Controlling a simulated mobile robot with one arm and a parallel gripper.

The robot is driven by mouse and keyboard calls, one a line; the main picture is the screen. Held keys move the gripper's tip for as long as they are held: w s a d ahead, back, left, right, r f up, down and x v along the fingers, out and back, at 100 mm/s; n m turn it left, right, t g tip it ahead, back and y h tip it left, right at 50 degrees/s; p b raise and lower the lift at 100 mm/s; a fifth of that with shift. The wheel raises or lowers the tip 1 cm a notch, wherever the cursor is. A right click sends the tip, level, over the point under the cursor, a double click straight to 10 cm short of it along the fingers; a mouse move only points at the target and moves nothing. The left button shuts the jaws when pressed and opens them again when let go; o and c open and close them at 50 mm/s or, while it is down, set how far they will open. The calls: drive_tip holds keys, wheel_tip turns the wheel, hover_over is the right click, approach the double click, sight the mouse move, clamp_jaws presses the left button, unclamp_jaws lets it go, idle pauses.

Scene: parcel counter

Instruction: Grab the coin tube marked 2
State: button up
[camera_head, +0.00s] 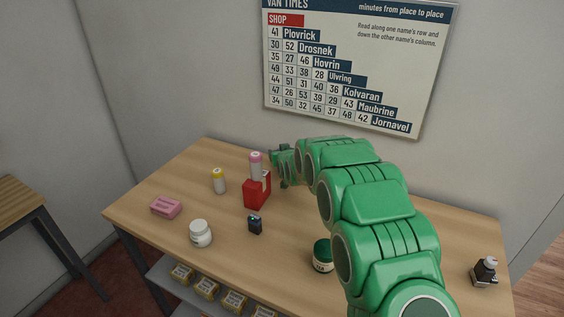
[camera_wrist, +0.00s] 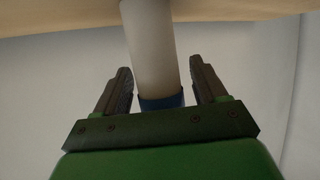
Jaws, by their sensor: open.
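My gripper (camera_head: 279,166) is at the back of the table, just right of the red holder. In the wrist view its jaws are apart, with a white tube (camera_wrist: 152,45) with a blue end between them; gaps show on both sides. I see no number on this tube, and I cannot pick it out in the head view. A pink-capped white tube (camera_head: 256,168) stands upright in or behind the red holder (camera_head: 257,192). A yellow-capped white tube (camera_head: 219,182) stands to its left. No mark 2 is readable on any tube.
A wall chart (camera_head: 358,62) hangs behind. My arm hides part of the table's right side.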

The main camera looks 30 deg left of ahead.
drive_tip(key=c, duration=1.2)
drive_tip(key=shift+o, duration=0.2)
drive_tip(key=shift+w+r, duration=0.1)
drive_tip(key=shift+r, duration=0.45)
drive_tip(key=shift+s+d+r, duration=1.35)
drive_tip(key=shift+s+r, duration=0.55)
drive_tip(key=shift+r, duration=0.1)
drive_tip(key=shift+s+d+r, duration=1.3)
drive_tip(key=shift+s+r, duration=0.65)
drive_tip(key=shift+r, duration=0.05)
drive_tip(key=shift+s+d+r, duration=1.35)
drive_tip(key=shift+s+r, duration=0.55)
drive_tip(key=shift+r, duration=0.1)
